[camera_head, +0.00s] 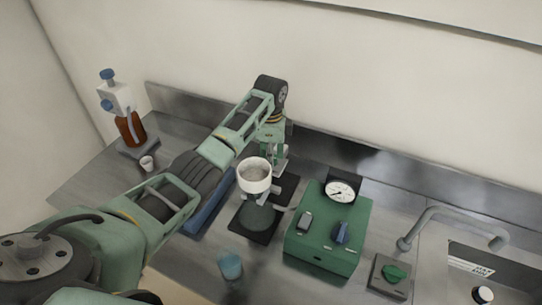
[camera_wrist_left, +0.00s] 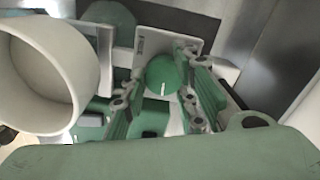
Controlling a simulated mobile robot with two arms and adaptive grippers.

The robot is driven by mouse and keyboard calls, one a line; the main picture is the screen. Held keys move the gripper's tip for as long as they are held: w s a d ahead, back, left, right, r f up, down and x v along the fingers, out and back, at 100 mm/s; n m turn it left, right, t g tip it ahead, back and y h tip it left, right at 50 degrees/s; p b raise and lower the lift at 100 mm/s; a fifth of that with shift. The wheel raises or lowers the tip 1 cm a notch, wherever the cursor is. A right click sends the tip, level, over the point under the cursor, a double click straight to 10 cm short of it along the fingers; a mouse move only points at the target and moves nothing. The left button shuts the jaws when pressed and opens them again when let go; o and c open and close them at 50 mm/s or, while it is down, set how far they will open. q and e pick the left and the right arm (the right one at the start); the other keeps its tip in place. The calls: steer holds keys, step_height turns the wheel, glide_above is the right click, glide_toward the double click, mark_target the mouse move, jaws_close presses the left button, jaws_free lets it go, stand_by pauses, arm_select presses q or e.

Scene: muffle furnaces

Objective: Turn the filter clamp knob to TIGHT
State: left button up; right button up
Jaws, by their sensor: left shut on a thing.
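The clamp knob (camera_wrist_left: 162,77) is round and green with a short white mark, in the left wrist view. It sits in front of a pale plate (camera_wrist_left: 188,47) with small dark marks that I cannot read. My left gripper (camera_wrist_left: 165,100) has one finger on each side of the knob and is shut on it. In the head view my left gripper (camera_head: 276,160) is behind the white filter funnel (camera_head: 254,170), and the knob is hidden there. The funnel also shows in the left wrist view (camera_wrist_left: 75,65), left of the fingers. My right gripper is not in view.
A green box (camera_head: 318,255) with a dial gauge (camera_head: 341,190) and switches stands right of the funnel. A brown bottle (camera_head: 130,128) is at the far left. A tap (camera_head: 445,215) and sink are at the right.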

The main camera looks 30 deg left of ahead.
arm_select(q)
steer(key=shift+s+d+f+m, duration=0.1)
steer(key=shift+s+f+m, duration=0.1)
steer(key=shift+m, duration=0.1)
steer(key=o, duration=1)
steer(key=shift+r, duration=0.1)
steer(key=shift+s+r, duration=0.1)
steer(key=shift+r, duration=0.1)
step_height(320, 180, up, 12)
steer(key=shift+f, duration=0.1)
